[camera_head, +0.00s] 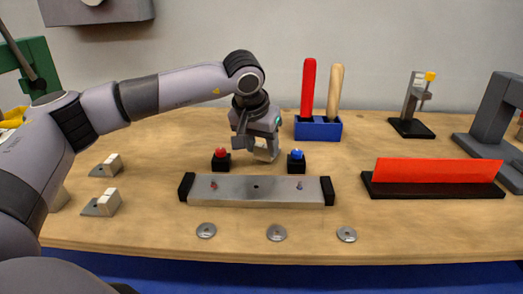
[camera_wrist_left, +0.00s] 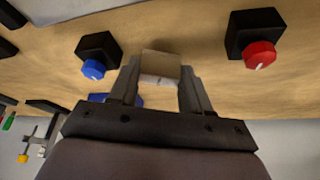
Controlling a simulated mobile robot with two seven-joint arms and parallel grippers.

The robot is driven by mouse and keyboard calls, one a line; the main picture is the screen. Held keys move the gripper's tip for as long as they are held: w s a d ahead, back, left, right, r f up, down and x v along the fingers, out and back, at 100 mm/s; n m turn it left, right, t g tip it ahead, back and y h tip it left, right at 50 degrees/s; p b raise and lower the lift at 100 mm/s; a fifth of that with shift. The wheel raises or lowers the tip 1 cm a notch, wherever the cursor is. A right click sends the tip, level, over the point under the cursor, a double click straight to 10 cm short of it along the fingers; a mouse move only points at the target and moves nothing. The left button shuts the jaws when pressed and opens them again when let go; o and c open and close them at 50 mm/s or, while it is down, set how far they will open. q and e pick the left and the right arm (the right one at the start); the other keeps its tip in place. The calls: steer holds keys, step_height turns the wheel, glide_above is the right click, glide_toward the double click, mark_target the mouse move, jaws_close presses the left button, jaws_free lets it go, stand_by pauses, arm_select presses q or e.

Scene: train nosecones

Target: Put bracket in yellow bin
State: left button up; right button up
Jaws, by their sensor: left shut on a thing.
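My left gripper (camera_head: 264,152) reaches over the table and points down between a red and a blue button. It is shut on a small pale bracket (camera_head: 268,155), largely covered by the fingers. In the left wrist view the bracket (camera_wrist_left: 160,65) shows as a beige block between the two fingers. I cannot tell whether it touches the table. Two similar grey and white pieces lie at the table's left, one behind (camera_head: 107,165) and one in front (camera_head: 102,203). A yellow object (camera_head: 12,117), possibly the yellow bin, is cut off at the left edge. My right gripper is out of view.
The red button (camera_head: 221,159) and blue button (camera_head: 296,160) flank the gripper closely. A metal bar with black ends (camera_head: 256,198) lies in front, with several washers nearer the edge. A blue holder (camera_head: 318,128) with two handles stands behind. A red plate (camera_head: 437,171) stands right.

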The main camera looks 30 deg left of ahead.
arm_select(q)
steer(key=shift+f, duration=0.6)
steer(key=shift+f, duration=0.25)
steer(key=o, duration=1.1)
steer(key=shift+r, duration=0.1)
steer(key=shift+c, duration=0.2)
steer(key=shift+r, duration=0.1)
